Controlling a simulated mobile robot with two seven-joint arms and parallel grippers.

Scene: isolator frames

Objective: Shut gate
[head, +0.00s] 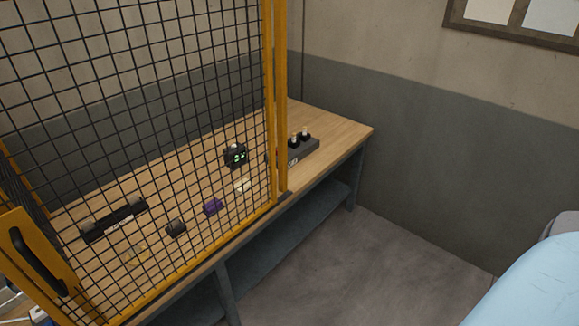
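The gate (272,110) is a black wire mesh panel in a yellow frame, standing upright along the front of a wooden workbench (340,125). A yellow plate with a black pull handle (38,262) is at its lower left end. Two yellow uprights stand side by side at its right end. The left end is partly cut off by the picture edge, and I cannot tell whether the gate is fully shut or ajar. Neither of my grippers is in view.
Behind the mesh, the bench holds a dark bar (113,220), a purple block (213,206), a black device with green lights (236,156) and other small parts. A dark block (300,148) sits right of the gate. Grey floor (345,270) is clear. A light blue rounded thing (530,285) is lower right.

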